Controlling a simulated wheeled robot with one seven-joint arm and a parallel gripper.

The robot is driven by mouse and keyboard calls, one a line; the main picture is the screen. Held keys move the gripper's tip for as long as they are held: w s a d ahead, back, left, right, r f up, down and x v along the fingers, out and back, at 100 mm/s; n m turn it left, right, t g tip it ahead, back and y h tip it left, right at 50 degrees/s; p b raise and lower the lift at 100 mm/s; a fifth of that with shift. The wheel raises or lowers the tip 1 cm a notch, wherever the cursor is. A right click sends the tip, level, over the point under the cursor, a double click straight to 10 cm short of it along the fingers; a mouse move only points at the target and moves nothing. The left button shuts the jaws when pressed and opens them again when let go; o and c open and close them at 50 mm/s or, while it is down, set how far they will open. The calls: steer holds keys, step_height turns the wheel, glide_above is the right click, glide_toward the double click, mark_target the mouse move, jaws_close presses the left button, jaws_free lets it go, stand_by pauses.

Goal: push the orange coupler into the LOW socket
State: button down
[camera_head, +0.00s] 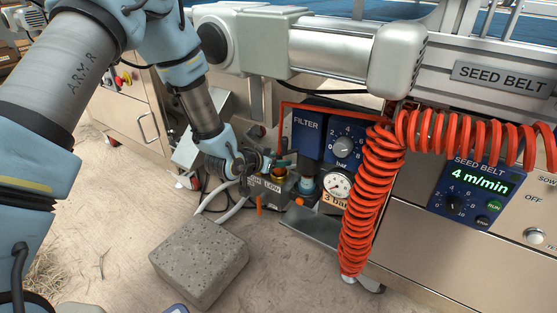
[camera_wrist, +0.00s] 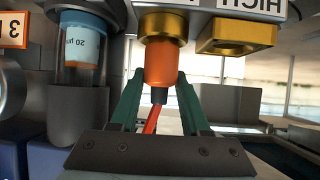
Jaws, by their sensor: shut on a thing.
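In the wrist view the orange coupler (camera_wrist: 161,66) is upright in the picture, with a red hose (camera_wrist: 151,120) running from its dark lower end. My gripper (camera_wrist: 160,78) is shut on it, one green finger on each side. The coupler's upper end meets a brass socket (camera_wrist: 162,24); I cannot tell how deep it sits. That socket's label is mostly cut off. The brass socket beside it (camera_wrist: 236,35), under the upside-down HIGH label (camera_wrist: 251,6), is empty. In the head view my gripper (camera_head: 266,163) is at the socket block, beside the LOW label (camera_head: 272,188); the coupler is mostly hidden there.
A filter bowl (camera_wrist: 80,50) stands close left in the wrist view. In the head view, the blue filter unit (camera_head: 307,135), gauges (camera_head: 338,185) and coiled red hose (camera_head: 365,210) are right of my gripper. A stone block (camera_head: 200,262) lies on the floor in front.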

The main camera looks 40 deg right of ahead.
steer(key=shift+c, duration=1.5)
jaws_free()
steer(key=p+v, duration=0.2)
steer(key=v, duration=0.8)
steer(key=shift+a+r+p, duration=0.2)
steer(key=shift+a+p, duration=0.15)
steer(key=shift+p, duration=0.05)
steer(key=shift+s, duration=0.1)
